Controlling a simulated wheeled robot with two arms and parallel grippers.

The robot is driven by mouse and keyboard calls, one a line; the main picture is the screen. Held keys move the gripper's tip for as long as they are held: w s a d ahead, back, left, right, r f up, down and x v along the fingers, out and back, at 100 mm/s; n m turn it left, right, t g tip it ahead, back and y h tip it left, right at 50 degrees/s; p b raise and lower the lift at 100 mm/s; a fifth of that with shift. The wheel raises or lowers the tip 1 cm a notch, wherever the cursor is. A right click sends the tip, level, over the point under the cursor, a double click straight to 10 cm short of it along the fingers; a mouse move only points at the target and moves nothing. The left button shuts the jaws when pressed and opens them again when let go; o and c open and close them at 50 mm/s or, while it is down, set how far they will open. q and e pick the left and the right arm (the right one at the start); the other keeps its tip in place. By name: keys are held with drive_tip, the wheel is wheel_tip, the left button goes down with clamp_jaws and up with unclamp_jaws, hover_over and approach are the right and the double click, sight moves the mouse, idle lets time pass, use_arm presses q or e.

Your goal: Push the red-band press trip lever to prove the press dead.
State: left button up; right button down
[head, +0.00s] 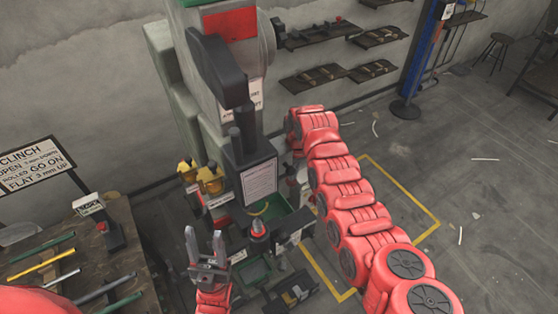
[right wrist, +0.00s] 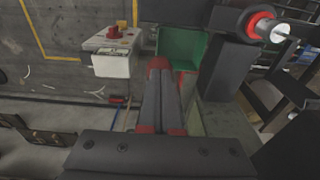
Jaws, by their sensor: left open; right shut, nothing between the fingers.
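The press with the red band (head: 230,24) stands at the upper middle of the head view. A dark arm (head: 214,68) runs down its front, above a dark block with a white notice (head: 259,180). I cannot pick out the trip lever for certain. My left gripper (head: 205,240) is open and empty, low in front of the press. My right arm reaches to the press's right side; its gripper is hidden in the head view. In the right wrist view my right gripper (right wrist: 159,66) is shut and empty, its tips near a green bin (right wrist: 182,44); contact is unclear.
A red-ringed metal post (head: 258,227) stands below the notice. A pale box with a red button (right wrist: 117,31) is left of my right fingers. A bench with coloured rods (head: 95,262) is at left. Floor right of the yellow line (head: 405,195) is mostly clear.

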sight(292, 182)
drive_tip(key=shift+f, duration=0.1)
drive_tip(key=shift+f+b, duration=0.7)
drive_tip(key=shift+f, duration=0.2)
drive_tip(key=shift+f+b, duration=1.4)
drive_tip(key=shift+b, duration=0.05)
drive_tip(key=shift+r, duration=0.2)
